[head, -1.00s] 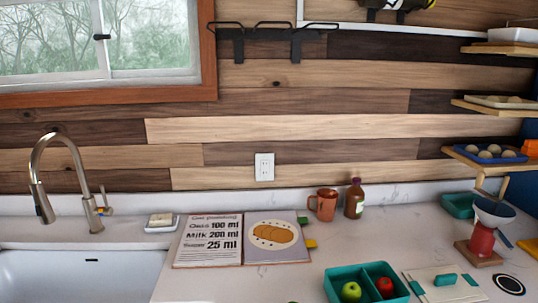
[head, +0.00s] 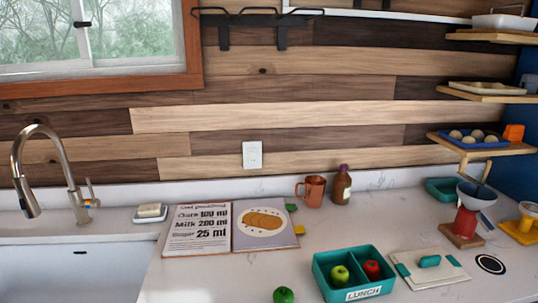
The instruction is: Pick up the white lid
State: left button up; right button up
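The white lid (head: 448,275) lies flat on the counter at the lower right in the head view. It has a teal handle (head: 430,261) on top and teal clips at its sides. It lies just right of the teal lunch box (head: 364,293), which is open and labelled LUNCH. A green apple (head: 339,275) and a red apple (head: 372,270) sit in separate compartments of the box. Neither of my grippers is in view.
A loose green apple (head: 284,295) lies left of the box. A black-and-white ring (head: 490,264) and a red scale-like device (head: 466,223) are near the lid. An open book (head: 265,224), mug (head: 313,190) and brown bottle (head: 341,186) stand farther back. Shelves overhang at right.

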aim_at(429, 267)
jog(key=z, duration=1.25)
jog(key=i+l, duration=0.2)
jog(key=i+l+u, duration=0.15)
jog(key=l, duration=0.25)
jog(key=i+l, duration=0.2)
jog(key=i+l+u, duration=0.1)
jog(key=l, duration=0.35)
